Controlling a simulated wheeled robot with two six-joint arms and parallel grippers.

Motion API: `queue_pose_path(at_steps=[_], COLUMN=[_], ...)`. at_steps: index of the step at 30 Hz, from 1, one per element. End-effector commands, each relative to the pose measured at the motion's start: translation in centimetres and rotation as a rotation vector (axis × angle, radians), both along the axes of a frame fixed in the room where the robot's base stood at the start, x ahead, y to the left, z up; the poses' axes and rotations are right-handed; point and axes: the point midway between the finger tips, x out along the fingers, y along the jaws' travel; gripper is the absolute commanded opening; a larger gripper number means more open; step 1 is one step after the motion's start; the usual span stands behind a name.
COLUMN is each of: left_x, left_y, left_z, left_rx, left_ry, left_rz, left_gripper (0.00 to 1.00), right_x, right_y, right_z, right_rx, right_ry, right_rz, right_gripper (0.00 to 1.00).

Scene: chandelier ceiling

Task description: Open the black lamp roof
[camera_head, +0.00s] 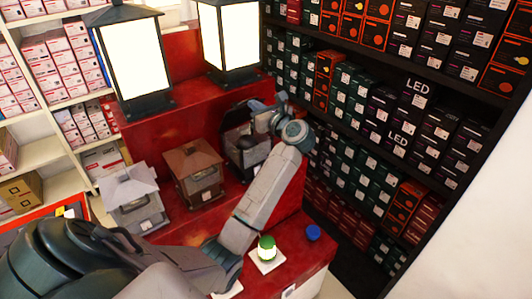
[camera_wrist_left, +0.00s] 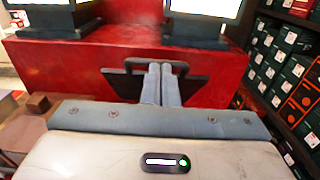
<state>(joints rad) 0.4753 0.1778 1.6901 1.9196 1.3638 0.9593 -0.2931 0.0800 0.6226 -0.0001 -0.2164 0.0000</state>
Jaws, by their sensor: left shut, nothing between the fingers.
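The black lamp (camera_head: 243,158) stands on the red stepped stand, behind my left forearm, which hides part of it. Its dark roof and handle (camera_wrist_left: 120,78) show in the left wrist view, against the red upright face of the stand. My left gripper (camera_head: 258,112) is at the top of this lamp. In the left wrist view its two fingers (camera_wrist_left: 161,70) are together, with nothing between them, and overlap the middle of the roof and handle. I cannot tell whether they touch it. My right gripper is not in view.
A brown lamp (camera_head: 195,170) and a grey lamp (camera_head: 130,200) stand to the left on the red stand (camera_head: 190,110). Two large lit lanterns stand on its upper step. A green-topped item (camera_head: 267,245) and a blue item (camera_head: 313,233) sit at the front. Shelves of boxes flank it.

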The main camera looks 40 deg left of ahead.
Motion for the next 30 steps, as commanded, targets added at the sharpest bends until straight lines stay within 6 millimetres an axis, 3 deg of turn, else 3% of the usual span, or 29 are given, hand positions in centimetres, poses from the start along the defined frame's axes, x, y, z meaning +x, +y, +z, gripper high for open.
queue_pose_path(at_steps=[9, 13, 18, 30], left_x=[1.3, 1.8, 2.3, 3.0], left_y=[4.5, 6.3, 8.2, 10.5], left_z=[3.2, 3.8, 4.1, 4.7], left_rx=[-0.026, -0.132, -0.124, -0.124], left_ry=[0.006, 0.038, 0.038, 0.037], left_rz=[0.002, 0.002, 0.003, 0.001], left_gripper=[0.0, 0.0, 0.0, 0.0], right_x=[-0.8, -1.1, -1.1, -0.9], right_y=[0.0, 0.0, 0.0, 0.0], right_z=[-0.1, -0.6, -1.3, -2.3], right_rx=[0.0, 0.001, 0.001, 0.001], right_ry=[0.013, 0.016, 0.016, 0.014], right_rz=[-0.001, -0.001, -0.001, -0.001], right_gripper=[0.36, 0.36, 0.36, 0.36])
